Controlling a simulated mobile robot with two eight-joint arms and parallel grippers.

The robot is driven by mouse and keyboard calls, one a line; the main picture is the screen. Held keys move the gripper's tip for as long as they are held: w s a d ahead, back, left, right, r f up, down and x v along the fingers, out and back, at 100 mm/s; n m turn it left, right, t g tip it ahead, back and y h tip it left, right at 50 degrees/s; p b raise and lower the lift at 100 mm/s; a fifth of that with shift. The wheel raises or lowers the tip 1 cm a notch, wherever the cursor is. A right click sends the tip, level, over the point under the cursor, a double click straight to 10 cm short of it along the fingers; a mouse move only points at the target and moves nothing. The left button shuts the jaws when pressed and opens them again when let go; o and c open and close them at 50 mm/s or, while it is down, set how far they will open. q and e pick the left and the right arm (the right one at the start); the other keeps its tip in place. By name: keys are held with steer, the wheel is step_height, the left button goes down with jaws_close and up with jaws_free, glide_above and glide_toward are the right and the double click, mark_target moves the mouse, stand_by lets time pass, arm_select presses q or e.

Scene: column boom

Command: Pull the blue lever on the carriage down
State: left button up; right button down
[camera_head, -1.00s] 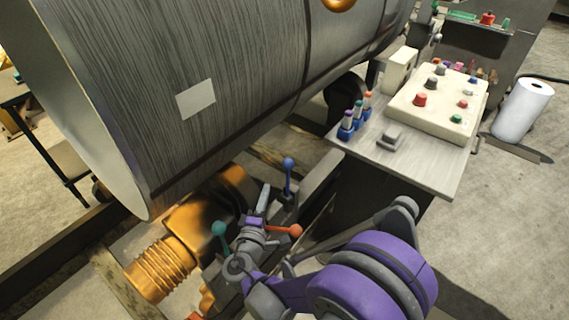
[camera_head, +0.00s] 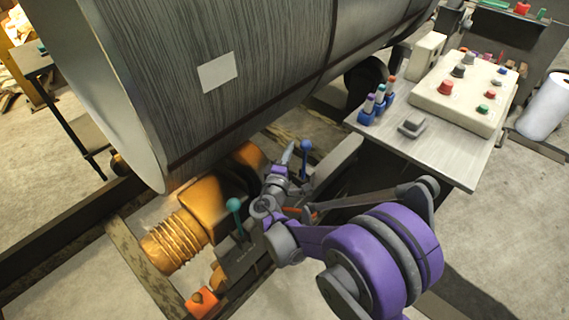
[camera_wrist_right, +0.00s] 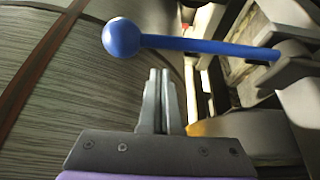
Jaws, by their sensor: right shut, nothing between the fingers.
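The blue lever (camera_head: 305,160) stands upright on the carriage (camera_head: 240,252), with a round ball knob on top. In the right wrist view the lever (camera_wrist_right: 205,46) lies across the upper part of the picture, its ball at the left end. My right gripper (camera_head: 288,154) is shut and empty, just to the left of the blue lever in the head view. In the right wrist view its closed fingertips (camera_wrist_right: 160,75) point toward the lever's rod, with a small gap visible. My left gripper is not in view.
A teal lever (camera_head: 235,212) stands to the left on the carriage, and an orange-red lever (camera_head: 310,209) is partly hidden by my right arm. A large grey cylinder (camera_head: 215,110) hangs close behind. A control table (camera_head: 440,158) stands at right.

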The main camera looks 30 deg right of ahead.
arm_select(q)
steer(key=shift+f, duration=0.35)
arm_select(e)
steer(key=shift+s+d, duration=0.3)
steer(key=shift+s, duration=0.6)
steer(key=shift+s+d, duration=0.25)
steer(key=shift+s, duration=0.65)
steer(key=shift+s, duration=0.1)
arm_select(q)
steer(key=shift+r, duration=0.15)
arm_select(e)
steer(key=shift+s+d, duration=0.3)
steer(key=shift+s, duration=0.35)
glide_toward(304, 155)
steer(key=w+a, duration=0.2)
steer(key=w, duration=0.1)
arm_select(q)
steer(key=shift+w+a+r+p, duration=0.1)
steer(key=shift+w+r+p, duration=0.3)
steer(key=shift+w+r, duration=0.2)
arm_select(e)
steer(key=shift+s+f, duration=0.1)
steer(key=shift+f, duration=0.1)
